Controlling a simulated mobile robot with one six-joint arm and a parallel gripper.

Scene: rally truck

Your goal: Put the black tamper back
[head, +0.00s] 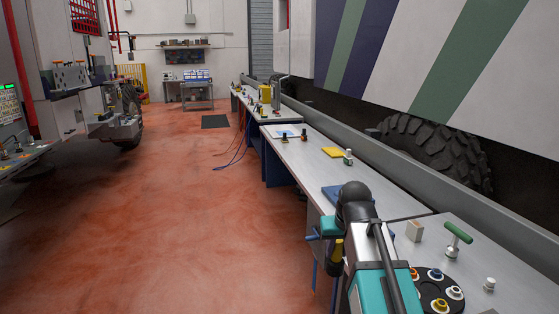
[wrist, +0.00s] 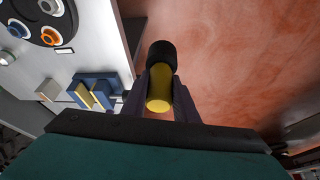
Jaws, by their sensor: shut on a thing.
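My gripper (wrist: 160,90) is shut on the black tamper (wrist: 161,55), a short cylinder with a black end and a yellow part between the fingers. In the wrist view it hangs over the red floor, beside the bench edge. In the head view the tamper's yellow part (head: 337,250) shows at the left of my wrist, which partly covers it. A round black holder (head: 429,300) with several coloured rings sits on the near bench; it also shows at the top left of the wrist view (wrist: 66,14).
A blue block with yellow strips (wrist: 95,92) stands on the bench near its edge. A beige block (head: 414,231), a green-handled tool (head: 457,236) and a small white knob (head: 489,284) stand on the near bench. The red floor (head: 200,200) on the left is clear.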

